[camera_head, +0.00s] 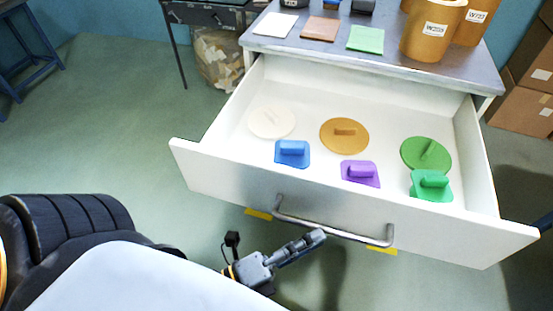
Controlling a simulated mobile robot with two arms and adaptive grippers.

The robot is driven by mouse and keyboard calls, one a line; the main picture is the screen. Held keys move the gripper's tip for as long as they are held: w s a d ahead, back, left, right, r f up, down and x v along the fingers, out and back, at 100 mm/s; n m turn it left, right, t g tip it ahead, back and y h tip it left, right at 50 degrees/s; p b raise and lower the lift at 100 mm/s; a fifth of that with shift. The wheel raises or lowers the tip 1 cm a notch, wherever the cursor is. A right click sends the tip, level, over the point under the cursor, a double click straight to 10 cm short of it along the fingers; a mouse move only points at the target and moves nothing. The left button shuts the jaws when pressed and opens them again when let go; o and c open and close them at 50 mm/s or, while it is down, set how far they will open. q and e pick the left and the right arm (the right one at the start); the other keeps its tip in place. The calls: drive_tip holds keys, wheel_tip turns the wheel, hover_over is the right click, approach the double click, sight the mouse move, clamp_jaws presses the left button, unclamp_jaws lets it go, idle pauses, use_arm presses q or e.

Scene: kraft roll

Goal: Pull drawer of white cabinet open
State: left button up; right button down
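The white cabinet's drawer (225,187) is pulled far out below the grey top. Its metal bar handle (352,236) runs across the drawer front. My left gripper (317,237) is at the handle, with its fingertips overlapping the bar near its middle in the picture. The fingers appear close together, but I cannot tell whether they hold the bar, touch it or are just in front of it. My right gripper is not in view.
In the drawer lie white (271,122), orange (344,135) and green (425,154) round lids, and blue (292,153), purple (360,173) and green (431,186) handled blocks. Brown rolls (432,30) stand on the cabinet top. Cardboard boxes (520,100) are at right.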

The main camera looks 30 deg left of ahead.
use_arm(q)
drive_tip(key=v, duration=0.7)
idle(0.3)
drive_tip(key=a+f+n+g+y, duration=0.2)
drive_tip(key=f+n, duration=0.3)
drive_tip(key=f, duration=0.7)
drive_tip(key=s+a+f+n+g+y, duration=0.1)
drive_tip(key=a+f+n+g+y, duration=0.3)
drive_tip(key=f, duration=0.8)
drive_tip(key=f+n+g+y, duration=0.1)
drive_tip(key=f+n, duration=0.4)
drive_tip(key=f, duration=0.8)
drive_tip(key=s+a+f+n+g+y+p, duration=0.1)
drive_tip(key=s+a+f+n+g, duration=0.3)
drive_tip(key=s+f+n+g, duration=0.5)
drive_tip(key=s+f+y, duration=0.1)
drive_tip(key=s+f, duration=0.4)
drive_tip(key=f, duration=0.3)
drive_tip(key=shift+s+a+y, duration=0.15)
drive_tip(key=shift+s+y, duration=0.15)
